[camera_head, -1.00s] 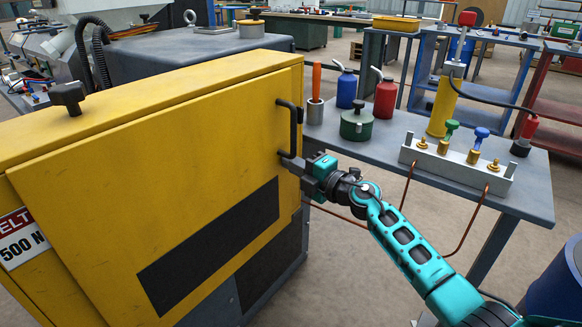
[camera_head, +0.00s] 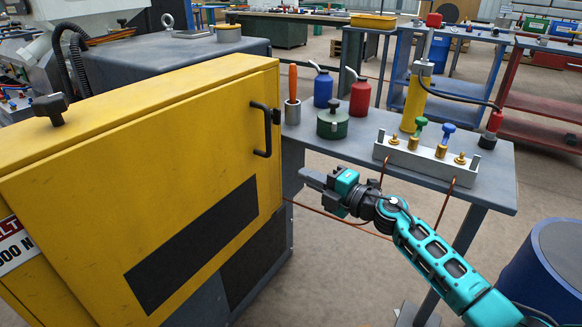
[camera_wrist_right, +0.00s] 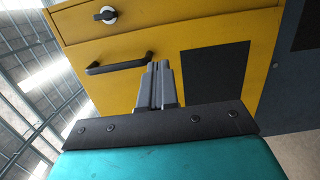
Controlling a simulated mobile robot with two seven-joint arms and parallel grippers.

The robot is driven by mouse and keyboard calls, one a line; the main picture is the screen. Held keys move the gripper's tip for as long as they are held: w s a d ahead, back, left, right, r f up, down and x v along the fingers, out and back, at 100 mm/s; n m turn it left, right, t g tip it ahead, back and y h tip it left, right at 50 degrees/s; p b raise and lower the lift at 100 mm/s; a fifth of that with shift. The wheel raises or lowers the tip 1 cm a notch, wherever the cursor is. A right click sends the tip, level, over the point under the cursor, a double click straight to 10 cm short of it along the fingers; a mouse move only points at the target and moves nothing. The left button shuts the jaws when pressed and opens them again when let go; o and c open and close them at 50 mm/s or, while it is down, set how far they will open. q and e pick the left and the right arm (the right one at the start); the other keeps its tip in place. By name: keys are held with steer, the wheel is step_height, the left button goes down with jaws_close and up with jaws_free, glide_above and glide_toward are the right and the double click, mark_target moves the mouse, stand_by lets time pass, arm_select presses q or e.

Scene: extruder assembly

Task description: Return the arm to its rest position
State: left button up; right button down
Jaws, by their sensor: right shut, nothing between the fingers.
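My right gripper (camera_head: 308,178) is shut and empty. In the head view it hangs in the air to the right of the yellow cabinet door (camera_head: 150,190), apart from the black door handle (camera_head: 262,130), which is up and left of it. In the right wrist view the shut fingers (camera_wrist_right: 159,82) point toward the yellow cabinet front (camera_wrist_right: 215,30). The handle (camera_wrist_right: 118,64) shows there to the left of the fingers, and a dark knob (camera_wrist_right: 105,14) sits above it. My left gripper is not in view.
A grey workbench (camera_head: 480,190) behind my right arm holds a metal valve block (camera_head: 425,163), a red bottle (camera_head: 360,97), a blue bottle (camera_head: 322,90) and a green container (camera_head: 333,123). Thin copper pipes (camera_head: 444,205) hang in front of it. A blue drum (camera_head: 550,265) stands at the lower right.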

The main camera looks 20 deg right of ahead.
steer(key=s+a+f+m+g+h, duration=0.2)
steer(key=s+a+f+m, duration=0.25)
steer(key=s+m, duration=0.3)
steer(key=s+a+f+m+g+h, duration=0.1)
steer(key=s+a+f+m+h, duration=0.15)
steer(key=s+f+m, duration=0.5)
steer(key=s+a+f+m+g+h, duration=0.15)
steer(key=s+a+f+m, duration=0.35)
steer(key=s, duration=0.5)
arm_select(q)
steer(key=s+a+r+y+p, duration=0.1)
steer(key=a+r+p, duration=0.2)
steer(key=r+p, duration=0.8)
steer(key=p, duration=0.5)
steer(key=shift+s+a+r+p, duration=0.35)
steer(key=shift+p, duration=0.05)
arm_select(e)
steer(key=s+d+r+m, duration=0.1)
steer(key=s+d+r, duration=0.1)
steer(key=r, duration=1.1)
steer(key=shift+d+h, duration=0.4)
steer(key=shift+d, duration=0.45)
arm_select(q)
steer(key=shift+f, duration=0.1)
arm_select(e)
steer(key=shift+s+f+g, duration=0.1)
steer(key=shift+g, duration=0.15)
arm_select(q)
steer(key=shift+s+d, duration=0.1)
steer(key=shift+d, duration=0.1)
